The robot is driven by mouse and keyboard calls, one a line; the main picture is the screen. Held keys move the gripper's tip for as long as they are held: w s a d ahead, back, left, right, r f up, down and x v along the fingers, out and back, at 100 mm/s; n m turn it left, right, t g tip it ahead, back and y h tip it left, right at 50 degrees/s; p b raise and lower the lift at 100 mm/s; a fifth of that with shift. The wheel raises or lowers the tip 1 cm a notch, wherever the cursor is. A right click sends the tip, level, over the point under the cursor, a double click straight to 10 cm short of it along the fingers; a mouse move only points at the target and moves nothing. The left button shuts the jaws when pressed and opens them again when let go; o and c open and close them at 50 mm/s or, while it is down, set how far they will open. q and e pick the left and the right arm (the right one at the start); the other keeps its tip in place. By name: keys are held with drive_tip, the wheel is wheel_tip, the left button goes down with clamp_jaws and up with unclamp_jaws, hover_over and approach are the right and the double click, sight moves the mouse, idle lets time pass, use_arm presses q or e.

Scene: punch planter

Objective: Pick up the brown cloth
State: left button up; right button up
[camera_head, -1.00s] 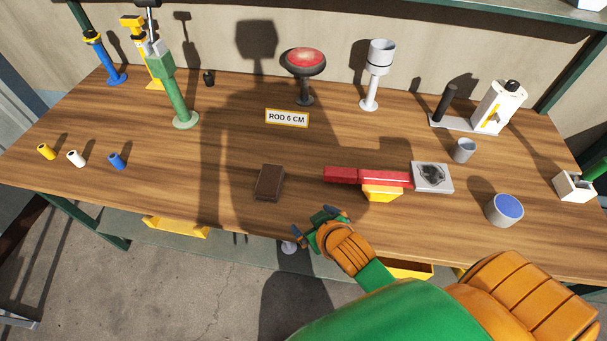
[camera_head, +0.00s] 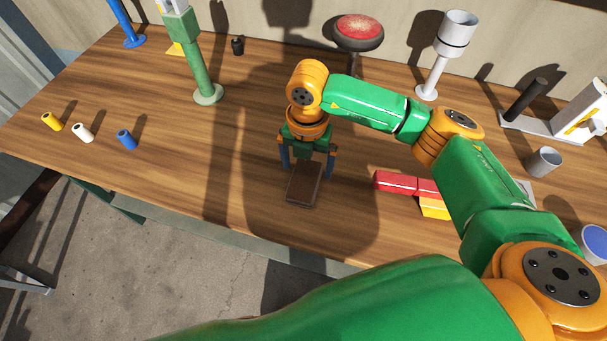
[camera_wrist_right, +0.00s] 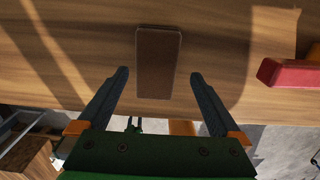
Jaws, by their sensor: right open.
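The brown cloth (camera_head: 304,184) is a small dark brown folded block lying flat on the wooden table near its front edge. It also shows in the right wrist view (camera_wrist_right: 158,62), lying just beyond and between the fingertips. My right gripper (camera_head: 307,170) is over the cloth with its fingers apart, one on each side of it in the head view. In the right wrist view the open fingers (camera_wrist_right: 158,75) hold nothing. Whether the fingertips are level with the cloth I cannot tell. My left gripper is not in view.
A red bar (camera_head: 405,184) on a yellow block (camera_head: 434,207) lies right of the cloth, partly behind my right arm. A green stand (camera_head: 207,70) is behind. The table left of the cloth is clear.

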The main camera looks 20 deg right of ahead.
sight(304, 177)
drive_tip(key=f, duration=0.1)
drive_tip(key=f+p, duration=0.1)
drive_tip(key=f, duration=0.2)
drive_tip(key=shift+s+a+f, duration=0.1)
drive_tip(key=shift+a+f, duration=0.2)
drive_tip(key=shift+f, duration=0.45)
drive_tip(key=shift+r, duration=0.1)
drive_tip(key=c, duration=1.2)
drive_tip(key=shift+d+r+b, duration=0.1)
drive_tip(key=shift+r+b, duration=0.65)
drive_tip(key=shift+r, duration=0.8)
drive_tip(key=s+r, duration=0.1)
drive_tip(key=s+d+r, duration=0.1)
drive_tip(key=r, duration=0.1)
drive_tip(key=s+r, duration=0.1)
drive_tip(key=shift+s+d+r, duration=0.1)
drive_tip(key=shift+d+r, duration=0.1)
drive_tip(key=shift+d, duration=0.05)
drive_tip(key=s+d+r+b, duration=0.2)
drive_tip(key=s+d+r, duration=0.2)
drive_tip(key=s, duration=0.5)
drive_tip(key=shift+s+r, duration=0.25)
drive_tip(key=shift+r, duration=0.5)
